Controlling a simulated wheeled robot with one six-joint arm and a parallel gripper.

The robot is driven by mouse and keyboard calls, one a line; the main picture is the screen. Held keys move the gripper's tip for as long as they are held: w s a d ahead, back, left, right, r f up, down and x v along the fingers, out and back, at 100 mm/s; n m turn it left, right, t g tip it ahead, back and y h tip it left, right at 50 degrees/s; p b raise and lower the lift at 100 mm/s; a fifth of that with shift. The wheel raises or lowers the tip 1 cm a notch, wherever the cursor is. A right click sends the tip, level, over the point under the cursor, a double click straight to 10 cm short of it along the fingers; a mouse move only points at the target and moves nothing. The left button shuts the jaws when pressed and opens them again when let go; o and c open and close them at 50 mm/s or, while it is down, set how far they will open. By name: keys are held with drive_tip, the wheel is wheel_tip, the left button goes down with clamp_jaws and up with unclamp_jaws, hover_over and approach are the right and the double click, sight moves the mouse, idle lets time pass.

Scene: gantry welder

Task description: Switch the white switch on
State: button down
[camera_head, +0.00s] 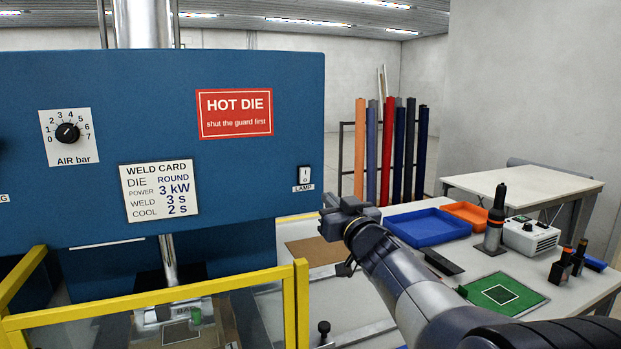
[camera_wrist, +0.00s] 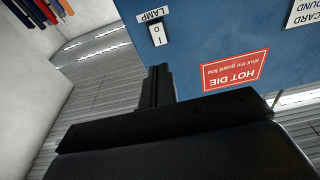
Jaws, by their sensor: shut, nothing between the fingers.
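The white switch (camera_head: 304,174) is a small upright rocker on the right edge of the blue panel, with a LAMP label (camera_head: 303,188) just below it. In the wrist view, which is upside down, the switch (camera_wrist: 157,34) shows beyond my fingertips with small dark marks on its face. I cannot tell which way the rocker is set. My gripper (camera_head: 335,212) is shut and empty, to the lower right of the switch in the head view. The closed fingers (camera_wrist: 158,72) point toward the panel and appear apart from the switch.
The blue panel (camera_head: 240,75) also carries a HOT DIE sign (camera_head: 235,128), an AIR dial (camera_head: 68,132) and a weld card (camera_head: 159,190). A yellow guard frame (camera_head: 150,300) stands below. The bench at right holds a blue tray (camera_head: 428,226) and a green mat (camera_head: 503,294).

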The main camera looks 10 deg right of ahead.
sight(305, 172)
drive_tip(key=p+x, duration=0.3)
drive_tip(key=x, duration=0.9)
drive_tip(key=shift+w+r+p, duration=0.15)
drive_tip(key=shift+r+p, duration=0.2)
drive_tip(key=shift+p, duration=0.1)
drive_tip(key=shift+f, duration=0.1)
drive_tip(key=shift+a, duration=0.1)
